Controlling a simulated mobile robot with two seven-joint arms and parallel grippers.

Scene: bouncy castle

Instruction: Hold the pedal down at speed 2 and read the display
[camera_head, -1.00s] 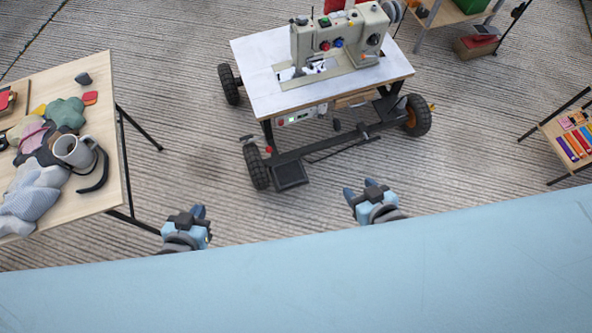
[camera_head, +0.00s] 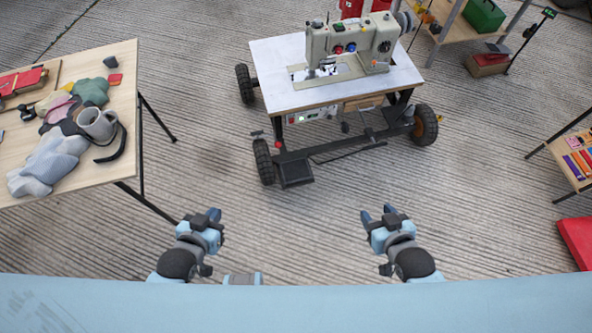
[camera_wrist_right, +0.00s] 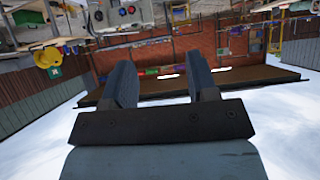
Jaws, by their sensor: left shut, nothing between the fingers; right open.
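The black pedal (camera_head: 296,174) sits low at the front left of the sewing cart's frame, beside the left front wheel. A small control box with a display (camera_head: 312,115) hangs under the front edge of the white table top (camera_head: 275,55); its reading is too small to make out. The cream sewing machine (camera_head: 350,42) stands on top. My left gripper (camera_head: 211,217) is shut and empty, below and left of the pedal. My right gripper (camera_head: 377,214) is open and empty, below and right of the pedal; its two fingers also show apart in the right wrist view (camera_wrist_right: 165,85). Neither touches the cart.
A small rack (camera_head: 580,165) with coloured items and a red object (camera_head: 578,240) are at the right. Bare ribbed floor lies between my grippers and the cart.

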